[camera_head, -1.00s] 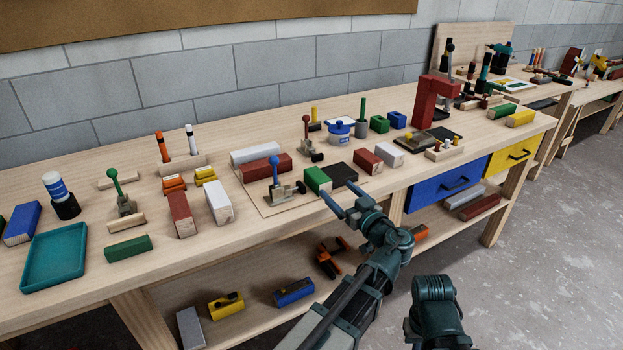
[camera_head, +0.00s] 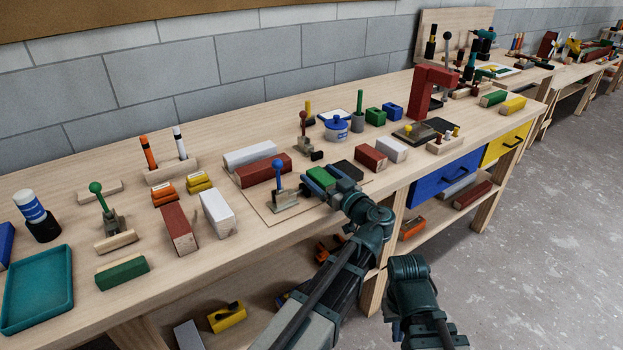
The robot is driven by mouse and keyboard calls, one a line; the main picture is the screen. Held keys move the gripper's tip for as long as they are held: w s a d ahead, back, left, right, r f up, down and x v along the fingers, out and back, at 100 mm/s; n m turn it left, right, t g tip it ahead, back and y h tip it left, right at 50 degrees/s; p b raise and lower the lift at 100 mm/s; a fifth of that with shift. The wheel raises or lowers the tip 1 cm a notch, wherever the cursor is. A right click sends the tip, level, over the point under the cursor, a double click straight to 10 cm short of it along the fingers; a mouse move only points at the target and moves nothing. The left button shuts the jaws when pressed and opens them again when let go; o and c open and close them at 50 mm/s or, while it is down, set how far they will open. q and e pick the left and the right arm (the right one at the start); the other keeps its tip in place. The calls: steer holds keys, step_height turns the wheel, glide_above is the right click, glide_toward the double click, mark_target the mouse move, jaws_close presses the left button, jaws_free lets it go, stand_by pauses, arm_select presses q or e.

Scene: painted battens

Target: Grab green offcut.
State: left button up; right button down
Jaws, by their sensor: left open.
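A green block (camera_head: 320,176) lies on the bench board beside a black block (camera_head: 348,168). My left gripper (camera_head: 322,179) is at this green block, with its fingers open and one on either side of it. I cannot tell whether the fingers touch it. Another green block (camera_head: 122,273) lies at the front left of the bench, right of the teal tray (camera_head: 66,300). A further green block (camera_head: 492,98) lies at the far right end. My right arm's links show at the lower middle, but its gripper is not in view.
Red (camera_head: 370,157) and white (camera_head: 391,149) blocks lie to the right. The front bench edge is close below.

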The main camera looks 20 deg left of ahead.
mark_target(322, 175)
arm_select(q)
steer(key=shift+s+d+r, duration=0.1)
steer(key=shift+d, duration=0.1)
jaws_close()
steer(key=shift+r, duration=0.1)
step_height(322, 175, up, 10)
steer(key=p, duration=1)
